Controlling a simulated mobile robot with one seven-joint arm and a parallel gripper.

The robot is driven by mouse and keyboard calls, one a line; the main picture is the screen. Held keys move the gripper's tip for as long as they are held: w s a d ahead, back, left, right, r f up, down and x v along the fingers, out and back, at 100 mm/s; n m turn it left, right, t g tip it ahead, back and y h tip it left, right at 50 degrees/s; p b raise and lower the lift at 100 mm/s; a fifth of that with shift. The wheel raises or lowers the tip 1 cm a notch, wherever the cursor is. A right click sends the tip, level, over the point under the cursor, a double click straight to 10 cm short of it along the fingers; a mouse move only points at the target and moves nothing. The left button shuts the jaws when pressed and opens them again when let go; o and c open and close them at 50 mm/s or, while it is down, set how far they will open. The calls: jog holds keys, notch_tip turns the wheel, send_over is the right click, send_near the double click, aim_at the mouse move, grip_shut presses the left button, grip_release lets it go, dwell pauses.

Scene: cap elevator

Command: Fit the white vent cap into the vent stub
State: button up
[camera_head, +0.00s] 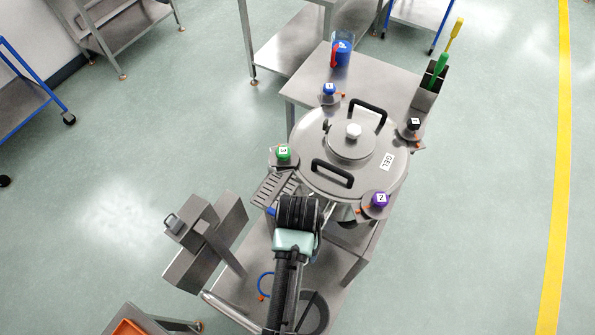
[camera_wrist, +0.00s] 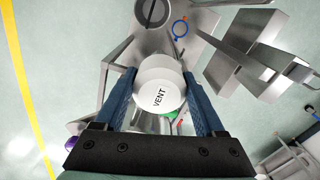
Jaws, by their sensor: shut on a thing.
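The white vent cap (camera_wrist: 157,90), marked VENT, sits between the two blue fingers of my gripper (camera_wrist: 160,82) in the wrist view. My gripper is shut on it, and its lettered top faces the wrist camera. In the head view my gripper (camera_head: 272,211) is at the near-left side of the steel GEL vessel (camera_head: 310,181); my wrist hides the cap there. A white knob-like piece (camera_head: 353,130) stands at the middle of the vessel's lid. I cannot make out the vent stub for certain; the cap covers what lies beneath it in the wrist view.
Green (camera_head: 283,152), purple (camera_head: 380,199), blue (camera_head: 329,89) and black (camera_head: 413,124) caps ring the vessel. Two black handles (camera_head: 332,174) rise from its lid. A steel stand (camera_head: 207,236) is at left. A blue ring (camera_wrist: 180,28) lies on the lower shelf. Floor at right is clear.

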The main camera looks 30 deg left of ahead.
jog(key=shift+f, duration=0.4)
dwell(0.3)
jog(key=o, duration=1.3)
jog(key=shift+o, duration=0.2)
jog(key=shift+r+p, duration=0.65)
jog(key=shift+r, duration=2.85)
